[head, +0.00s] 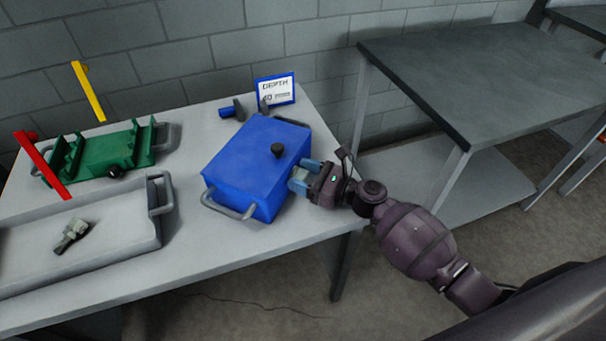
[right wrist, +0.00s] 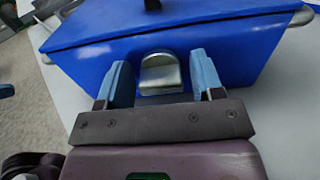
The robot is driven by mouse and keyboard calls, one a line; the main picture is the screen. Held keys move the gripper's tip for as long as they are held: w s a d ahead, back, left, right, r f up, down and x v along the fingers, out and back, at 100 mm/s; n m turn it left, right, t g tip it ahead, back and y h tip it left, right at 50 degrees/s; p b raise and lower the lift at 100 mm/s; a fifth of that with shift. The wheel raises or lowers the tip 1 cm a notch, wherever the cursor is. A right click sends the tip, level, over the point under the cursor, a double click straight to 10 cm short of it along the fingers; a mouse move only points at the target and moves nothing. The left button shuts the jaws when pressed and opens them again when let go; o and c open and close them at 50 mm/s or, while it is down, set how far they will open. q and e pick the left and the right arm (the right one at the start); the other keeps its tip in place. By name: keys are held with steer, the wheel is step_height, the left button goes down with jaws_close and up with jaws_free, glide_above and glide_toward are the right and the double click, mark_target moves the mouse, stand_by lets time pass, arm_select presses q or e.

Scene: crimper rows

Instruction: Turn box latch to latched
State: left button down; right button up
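The blue box (head: 258,160) stands closed on the table, with a dark knob (head: 277,150) on its lid and grey handles at its ends. In the right wrist view the box (right wrist: 210,55) fills the top, and its metal latch (right wrist: 160,73) sits on the front wall. My right gripper (head: 306,176) is at the box's right side. In the right wrist view my right gripper (right wrist: 163,80) is open, with one blue finger on each side of the latch and gaps between. The latch is hidden in the head view.
The grey table (head: 200,270) also holds a green fixture (head: 105,150), a grey tray (head: 162,212) with a small metal part (head: 72,235), a blue-handled tool (head: 230,111) and a sign (head: 275,90). A second table (head: 490,80) stands at right.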

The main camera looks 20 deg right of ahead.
steer(key=c, duration=0.7)
